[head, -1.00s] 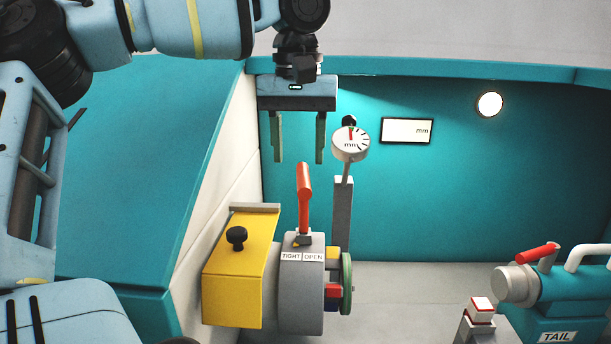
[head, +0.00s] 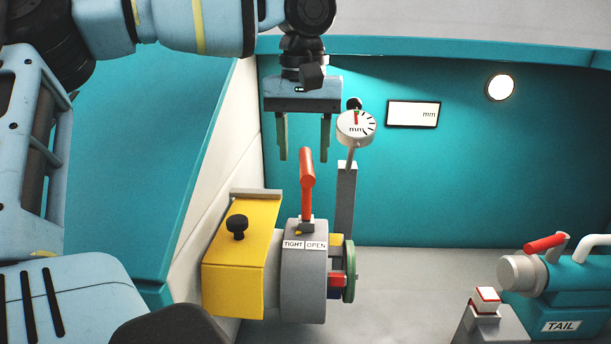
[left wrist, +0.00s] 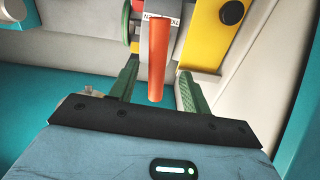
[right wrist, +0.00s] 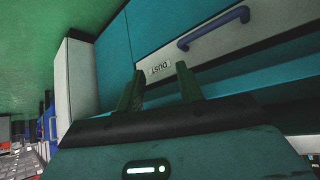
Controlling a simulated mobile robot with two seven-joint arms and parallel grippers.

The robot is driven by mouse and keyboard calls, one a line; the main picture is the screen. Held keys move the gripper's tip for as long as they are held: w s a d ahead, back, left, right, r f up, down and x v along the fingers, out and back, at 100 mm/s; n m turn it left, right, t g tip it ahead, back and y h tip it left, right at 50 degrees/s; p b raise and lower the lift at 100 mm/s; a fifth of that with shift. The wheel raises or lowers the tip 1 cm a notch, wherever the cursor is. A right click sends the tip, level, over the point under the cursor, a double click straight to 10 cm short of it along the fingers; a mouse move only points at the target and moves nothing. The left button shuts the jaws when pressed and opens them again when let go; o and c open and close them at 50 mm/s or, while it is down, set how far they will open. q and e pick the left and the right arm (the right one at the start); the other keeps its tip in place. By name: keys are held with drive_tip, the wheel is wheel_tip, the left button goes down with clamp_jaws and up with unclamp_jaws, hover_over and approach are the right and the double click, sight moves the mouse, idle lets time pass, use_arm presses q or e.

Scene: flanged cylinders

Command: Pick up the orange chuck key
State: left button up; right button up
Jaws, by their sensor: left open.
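The orange chuck key (head: 307,182) stands upright on top of the grey chuck (head: 302,285), between the TIGHT and OPEN labels. My left gripper (head: 304,158) is open and points down, its fingertips at about the height of the key's top in the head view. In the left wrist view the key's handle (left wrist: 158,60) reaches between the two open green fingers (left wrist: 156,85), with a gap on both sides. My right gripper (right wrist: 162,85) is open and empty in the right wrist view, away from the key, and is not seen in the head view.
A yellow guard with a black knob (head: 237,226) is left of the chuck. A dial gauge (head: 355,128) on a grey post stands close behind, right of my left gripper. The tailstock (head: 555,285) is at right. A drawer with a blue handle (right wrist: 213,28) is near my right gripper.

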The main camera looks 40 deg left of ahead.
sight(306, 159)
use_arm(q)
drive_tip(key=shift+d+f+p, duration=0.2)
drive_tip(key=shift+f+p, duration=0.1)
drive_tip(key=shift+f, duration=2)
clamp_jaws()
